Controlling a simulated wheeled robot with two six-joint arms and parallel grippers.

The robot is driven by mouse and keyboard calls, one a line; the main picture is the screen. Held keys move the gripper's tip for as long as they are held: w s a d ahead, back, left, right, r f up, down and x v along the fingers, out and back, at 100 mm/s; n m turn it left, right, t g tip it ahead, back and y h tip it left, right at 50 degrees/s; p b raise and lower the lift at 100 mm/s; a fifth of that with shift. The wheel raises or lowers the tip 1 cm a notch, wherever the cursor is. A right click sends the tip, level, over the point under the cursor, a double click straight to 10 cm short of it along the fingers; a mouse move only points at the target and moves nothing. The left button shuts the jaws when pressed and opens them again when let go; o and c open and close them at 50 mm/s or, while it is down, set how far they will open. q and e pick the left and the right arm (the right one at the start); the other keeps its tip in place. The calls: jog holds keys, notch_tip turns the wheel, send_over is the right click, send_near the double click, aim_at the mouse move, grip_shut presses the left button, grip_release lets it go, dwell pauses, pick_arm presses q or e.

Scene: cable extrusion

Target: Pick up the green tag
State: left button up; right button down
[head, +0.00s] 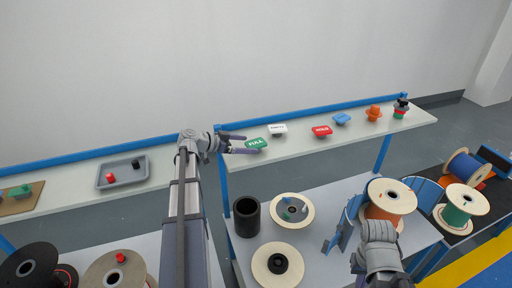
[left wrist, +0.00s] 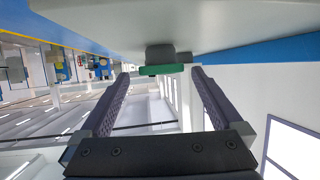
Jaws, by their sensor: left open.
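The green tag (head: 257,143), lettered FULL, is on the upper shelf (head: 300,143) near its left end. In the left wrist view the green tag (left wrist: 162,70) shows with a grey block (left wrist: 160,53) against the shelf surface. My left gripper (head: 241,144) is open and points right at the tag. In the left wrist view its two fingers (left wrist: 160,76) spread to either side of the tag. Nothing is between the jaws as far as I can see, and contact cannot be told. My right arm shows at the lower right, its fingers unclear.
A white tag (head: 278,129) stands just behind the green one. A red tag (head: 322,131) and blue tag (head: 341,119) lie further right. A grey tray (head: 124,172) is on the left shelf. Spools and a black cylinder (head: 247,216) stand on the lower table.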

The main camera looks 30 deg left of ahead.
aim_at(256, 143)
pick_arm(q)
jog(key=x, duration=0.2)
jog(key=b+x, duration=0.1)
jog(key=x, duration=0.2)
jog(key=shift+w+r, duration=0.15)
jog(key=shift+r, duration=0.1)
jog(key=c, duration=1.4)
jog(key=shift+o, duration=0.2)
jog(key=shift+r, duration=0.15)
notch_tip(256, 143, up, 10)
jog(key=p, duration=1)
